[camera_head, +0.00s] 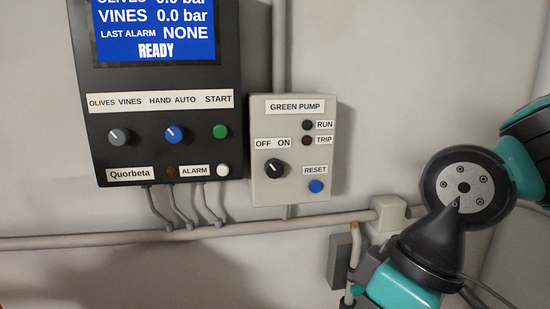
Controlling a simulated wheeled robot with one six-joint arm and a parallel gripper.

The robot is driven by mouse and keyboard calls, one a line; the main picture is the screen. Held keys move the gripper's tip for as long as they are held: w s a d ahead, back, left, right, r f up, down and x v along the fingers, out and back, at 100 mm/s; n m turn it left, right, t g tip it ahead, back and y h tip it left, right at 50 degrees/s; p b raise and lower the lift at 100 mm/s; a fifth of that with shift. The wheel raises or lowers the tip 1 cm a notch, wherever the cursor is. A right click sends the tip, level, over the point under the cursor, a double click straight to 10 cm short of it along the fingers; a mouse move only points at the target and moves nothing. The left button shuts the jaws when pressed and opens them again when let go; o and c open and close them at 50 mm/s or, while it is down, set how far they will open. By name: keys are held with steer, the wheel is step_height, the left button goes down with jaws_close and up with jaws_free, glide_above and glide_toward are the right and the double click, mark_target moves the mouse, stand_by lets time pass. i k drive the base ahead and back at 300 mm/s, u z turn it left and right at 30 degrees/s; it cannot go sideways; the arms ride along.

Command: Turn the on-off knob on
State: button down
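The on-off knob (276,168) is a round black knob with a white pointer line, on the beige GREEN PUMP box (260,190) at the picture's middle. Its pointer leans up and left, towards the OFF side of the OFF ON label (272,143). Nothing touches or covers the knob. My teal and dark arm shows at the right, well apart from the box. My gripper's fingers are not visible. The green RUN lamp (307,125) and the red TRIP lamp (307,140) both look dark.
A blue RESET button (316,186) sits below right of the knob. The black Quorbeta panel (150,75), with knobs, buttons and a READY screen (155,30), hangs close on the left. A beige conduit (270,227) runs below. The wall between box and arm is mostly clear.

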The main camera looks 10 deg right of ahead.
mark_target(274, 170)
steer(key=z, duration=0.55)
steer(key=k, duration=1.15)
steer(key=u, duration=0.5)
steer(key=i, duration=0.45)
steer(key=u, duration=0.05)
